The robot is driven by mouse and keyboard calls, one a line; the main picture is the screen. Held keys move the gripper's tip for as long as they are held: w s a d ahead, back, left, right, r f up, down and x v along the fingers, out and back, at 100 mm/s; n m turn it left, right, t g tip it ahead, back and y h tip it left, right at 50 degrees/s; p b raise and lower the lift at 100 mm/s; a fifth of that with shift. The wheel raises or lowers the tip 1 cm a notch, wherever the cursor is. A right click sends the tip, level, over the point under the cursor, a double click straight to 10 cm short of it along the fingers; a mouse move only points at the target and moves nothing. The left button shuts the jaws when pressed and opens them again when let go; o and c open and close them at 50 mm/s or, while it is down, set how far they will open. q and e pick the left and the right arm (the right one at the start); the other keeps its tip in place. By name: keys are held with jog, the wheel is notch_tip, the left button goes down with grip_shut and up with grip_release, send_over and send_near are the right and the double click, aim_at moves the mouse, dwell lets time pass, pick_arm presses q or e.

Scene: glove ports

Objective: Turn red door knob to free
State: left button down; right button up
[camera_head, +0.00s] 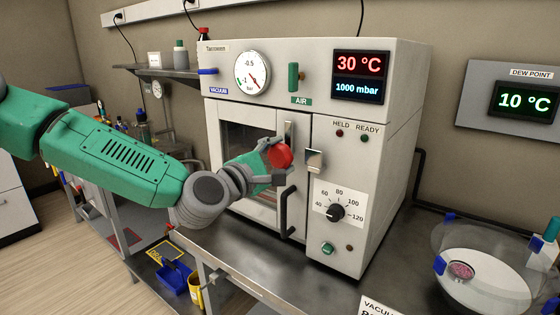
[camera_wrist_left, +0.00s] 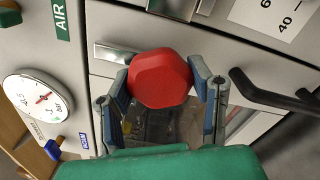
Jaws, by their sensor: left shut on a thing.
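The red door knob (camera_head: 281,155) is on the front of the white oven, at the door's right edge beside a metal latch plate (camera_head: 314,160). My left gripper (camera_head: 272,160) reaches it from the left and is shut on it. In the left wrist view the red knob (camera_wrist_left: 160,78) sits between the two fingers (camera_wrist_left: 163,90), one on each side. The knob's base and shaft are hidden behind its red head. My right gripper is not in view.
A black door handle (camera_head: 287,212) stands out just below the knob. A black dial (camera_head: 336,212) is on the lower right panel. A glass desiccator (camera_head: 485,278) stands on the bench at right. The bench in front of the oven is mostly clear.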

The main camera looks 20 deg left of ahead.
pick_arm(q)
jog(key=shift+f, duration=0.3)
jog(key=c, duration=0.7)
grip_release()
jog(key=shift+w+a, duration=0.1)
jog(key=shift+r, duration=0.1)
jog(key=shift+s+a, duration=0.15)
jog(key=shift+s, duration=0.3)
jog(key=v, duration=1.1)
jog(key=shift+a, duration=0.1)
